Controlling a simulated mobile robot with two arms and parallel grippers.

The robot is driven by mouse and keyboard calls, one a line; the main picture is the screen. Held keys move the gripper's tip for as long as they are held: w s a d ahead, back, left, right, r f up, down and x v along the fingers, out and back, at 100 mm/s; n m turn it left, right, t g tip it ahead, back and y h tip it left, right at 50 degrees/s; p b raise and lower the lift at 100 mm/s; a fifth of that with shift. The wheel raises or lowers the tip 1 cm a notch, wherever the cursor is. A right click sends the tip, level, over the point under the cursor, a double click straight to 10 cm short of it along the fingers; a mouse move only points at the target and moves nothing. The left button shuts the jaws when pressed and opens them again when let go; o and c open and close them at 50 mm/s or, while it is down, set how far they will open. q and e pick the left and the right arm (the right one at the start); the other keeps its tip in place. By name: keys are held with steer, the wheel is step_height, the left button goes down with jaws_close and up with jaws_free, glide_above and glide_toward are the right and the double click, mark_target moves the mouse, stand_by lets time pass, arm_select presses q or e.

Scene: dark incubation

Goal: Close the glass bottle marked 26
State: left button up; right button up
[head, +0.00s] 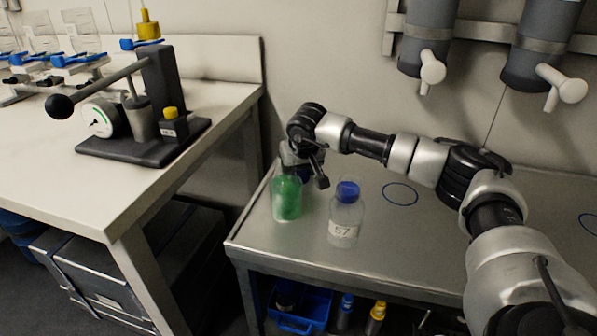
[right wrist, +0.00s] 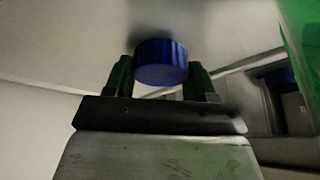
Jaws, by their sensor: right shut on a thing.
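A glass bottle with green contents (head: 287,198) stands near the left end of the metal table; no number shows on it from here. My right gripper (head: 303,168) is at its top and hides its mouth. In the right wrist view the right gripper (right wrist: 160,78) is shut on a blue cap (right wrist: 160,62), held between its two fingers. Green shows at the right edge of that view. I cannot tell whether the cap touches the bottle. My left gripper is not in view.
A clear bottle with a blue cap (head: 345,218), its label seeming to read 57, stands just right of the green one. Blue rings (head: 400,193) mark the metal table (head: 420,250). A lever press (head: 145,120) stands on the white bench at left. Grey cylinders (head: 425,50) hang above.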

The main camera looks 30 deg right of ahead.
steer(key=shift+r, duration=0.6)
step_height(320, 180, up, 3)
steer(key=shift+r+p, duration=0.1)
steer(key=shift+p, duration=0.4)
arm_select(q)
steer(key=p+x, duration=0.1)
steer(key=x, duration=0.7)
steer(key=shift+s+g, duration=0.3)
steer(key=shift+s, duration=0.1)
arm_select(e)
steer(key=s+d+r, duration=0.5)
steer(key=s+r, duration=0.1)
steer(key=s, duration=0.4)
steer(key=shift+s+r, duration=0.3)
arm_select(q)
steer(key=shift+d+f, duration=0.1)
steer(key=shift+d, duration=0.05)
